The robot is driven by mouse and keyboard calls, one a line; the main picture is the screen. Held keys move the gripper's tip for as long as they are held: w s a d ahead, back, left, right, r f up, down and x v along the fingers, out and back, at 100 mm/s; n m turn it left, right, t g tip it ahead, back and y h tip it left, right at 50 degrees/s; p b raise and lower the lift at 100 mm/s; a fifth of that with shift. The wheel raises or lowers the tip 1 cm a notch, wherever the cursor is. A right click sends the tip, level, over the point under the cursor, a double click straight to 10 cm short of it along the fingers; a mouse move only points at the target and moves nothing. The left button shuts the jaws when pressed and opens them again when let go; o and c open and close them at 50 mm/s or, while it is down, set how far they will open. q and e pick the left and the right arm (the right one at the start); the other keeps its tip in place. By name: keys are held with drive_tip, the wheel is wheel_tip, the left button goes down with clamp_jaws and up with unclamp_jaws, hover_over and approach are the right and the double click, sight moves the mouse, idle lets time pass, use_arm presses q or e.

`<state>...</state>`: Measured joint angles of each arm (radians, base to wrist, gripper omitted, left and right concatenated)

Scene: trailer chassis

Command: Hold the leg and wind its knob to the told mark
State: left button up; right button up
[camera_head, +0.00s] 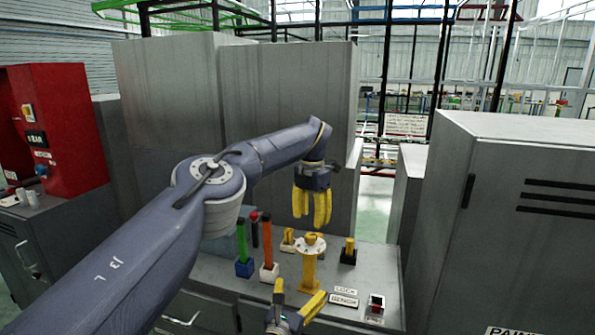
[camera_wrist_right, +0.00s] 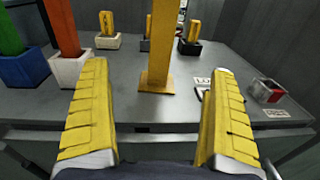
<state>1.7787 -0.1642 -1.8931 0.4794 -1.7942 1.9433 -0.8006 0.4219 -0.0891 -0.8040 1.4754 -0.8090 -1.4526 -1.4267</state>
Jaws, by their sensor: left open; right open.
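The leg (camera_head: 309,270) is a yellow post on a square foot, standing upright on the grey bench. A pale round disc (camera_head: 299,246) with marks sits at its top, with a yellow knob (camera_head: 311,238) in the middle. My left gripper (camera_head: 311,221) hangs fingers-down just above the knob, open. My right gripper (camera_head: 300,292) is open in front of the leg, low over the bench. In the right wrist view the leg (camera_wrist_right: 157,50) stands beyond and between the open yellow fingers (camera_wrist_right: 160,75), not gripped. The knob and disc are out of that view.
Left of the leg stand a green bar (camera_head: 242,240) in a blue base and an orange bar (camera_head: 267,245) in a white base. Small yellow pieces in holders (camera_head: 348,256) stand behind. Label plates (camera_head: 344,300) and a red-button box (camera_head: 375,307) lie right. Tall grey cabinets flank the bench.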

drive_tip(key=v, duration=0.7)
drive_tip(key=shift+s, duration=0.2)
drive_tip(key=shift+a, duration=0.1)
